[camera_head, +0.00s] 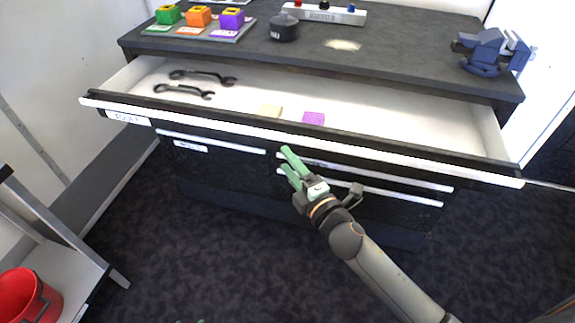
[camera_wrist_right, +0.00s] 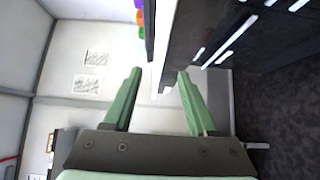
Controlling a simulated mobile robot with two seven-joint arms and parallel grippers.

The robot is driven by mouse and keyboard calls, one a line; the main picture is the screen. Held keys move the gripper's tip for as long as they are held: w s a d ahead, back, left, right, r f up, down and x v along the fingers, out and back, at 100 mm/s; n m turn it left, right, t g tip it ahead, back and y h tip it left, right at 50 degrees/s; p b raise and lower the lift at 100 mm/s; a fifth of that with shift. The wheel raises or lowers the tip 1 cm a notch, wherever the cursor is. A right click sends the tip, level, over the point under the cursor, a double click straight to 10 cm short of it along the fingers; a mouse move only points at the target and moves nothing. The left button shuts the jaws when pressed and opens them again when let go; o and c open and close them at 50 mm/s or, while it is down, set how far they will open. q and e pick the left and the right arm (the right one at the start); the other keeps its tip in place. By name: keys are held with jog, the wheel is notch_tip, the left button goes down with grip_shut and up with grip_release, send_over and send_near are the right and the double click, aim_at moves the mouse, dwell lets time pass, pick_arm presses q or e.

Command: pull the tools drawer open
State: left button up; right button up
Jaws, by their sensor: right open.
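The tools drawer (camera_head: 405,155) stands pulled out from the dark workbench, with its white interior showing in the head view. Its long white front handle bar runs across the view, with a label reading TOOLS at the left end.
Closed lower drawers with white handles (camera_head: 375,188) sit below. On the worktop (camera_head: 400,45) are coloured blocks on a tray, a black pot (camera_head: 284,27), a button panel and a blue vise (camera_head: 492,50). A red bucket (camera_head: 27,296) stands on a cart at lower left. The dark floor in front is clear.

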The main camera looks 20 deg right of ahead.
pick_arm(q)
jog(key=shift+s, duration=0.5)
pick_arm(e)
jog(key=shift+s+d, duration=0.1)
jog(key=shift+s, duration=0.3)
pick_arm(q)
notch_tip(320, 180, up, 8)
jog(key=s+a+p, duration=0.1)
jog(key=a+p, duration=0.1)
jog(key=p, duration=0.7)
jog(key=shift+a+f+y+p, duration=0.2)
jog(key=shift+f+y+p, duration=0.05)
jog(key=shift+y+p, duration=0.05)
pick_arm(e)
jog(key=s+f+m+g, duration=0.2)
jog(key=s+f+m, duration=0.2)
jog(key=s+m, duration=0.2)
jog(key=s+f+m+g+h, duration=0.1)
jog(key=s+f+m+g, duration=0.2)
jog(key=s+m, duration=0.3)
jog(key=s+d+f+m+g, duration=0.1)
jog(key=s+f+m+g, duration=0.2)
jog(key=s, duration=0.8)
notch_tip(320, 180, down, 3)
jog(key=m, duration=0.3)
jog(key=shift+s+r, duration=0.15)
pick_arm(q)
jog(key=shift+d+r, duration=0.1)
